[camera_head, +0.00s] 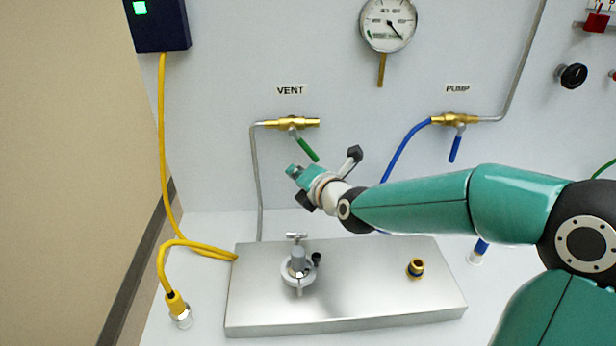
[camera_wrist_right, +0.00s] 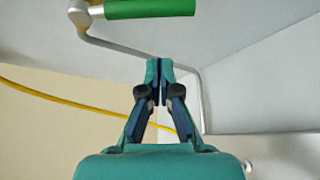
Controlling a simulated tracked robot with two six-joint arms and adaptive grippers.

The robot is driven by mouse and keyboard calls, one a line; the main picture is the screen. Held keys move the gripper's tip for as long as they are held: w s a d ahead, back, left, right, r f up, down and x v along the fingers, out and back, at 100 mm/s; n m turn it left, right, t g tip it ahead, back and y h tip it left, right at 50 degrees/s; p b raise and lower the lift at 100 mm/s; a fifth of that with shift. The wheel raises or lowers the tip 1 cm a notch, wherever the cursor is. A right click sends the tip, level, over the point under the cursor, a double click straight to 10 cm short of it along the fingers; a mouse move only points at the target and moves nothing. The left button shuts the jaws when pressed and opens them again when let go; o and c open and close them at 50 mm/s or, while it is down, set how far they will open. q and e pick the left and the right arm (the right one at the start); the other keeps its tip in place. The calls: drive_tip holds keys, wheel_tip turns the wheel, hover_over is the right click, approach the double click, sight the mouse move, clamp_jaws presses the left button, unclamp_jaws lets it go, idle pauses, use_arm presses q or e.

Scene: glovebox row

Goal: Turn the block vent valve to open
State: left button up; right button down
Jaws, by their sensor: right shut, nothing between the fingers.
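The vent valve is a brass body (camera_head: 291,123) on the back wall under a VENT label. Its green lever (camera_head: 307,149) points down and slightly right, at an angle to the brass body. My right gripper (camera_head: 292,171) is just below and left of the lever's lower end, apart from it as far as I can tell. In the right wrist view the gripper's fingertips (camera_wrist_right: 159,66) are together with nothing between them, and the green lever (camera_wrist_right: 150,9) crosses the top edge. A clamp-like fitting with a T-handle (camera_head: 297,262) stands on the metal block (camera_head: 350,315). My left gripper is not in view.
The PUMP valve (camera_head: 455,120) with a blue lever (camera_head: 455,149) is to the right. A grey pipe (camera_head: 256,190) runs down left of my gripper. A gauge (camera_head: 388,23) hangs above. A yellow cable (camera_head: 162,130) runs down the left side.

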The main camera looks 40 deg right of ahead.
sight(304, 146)
drive_tip(key=d, duration=0.1)
drive_tip(key=d+r, duration=0.1)
drive_tip(key=w+d+p, duration=0.1)
drive_tip(key=shift+w+d+r, duration=0.1)
drive_tip(key=shift+r, duration=0.2)
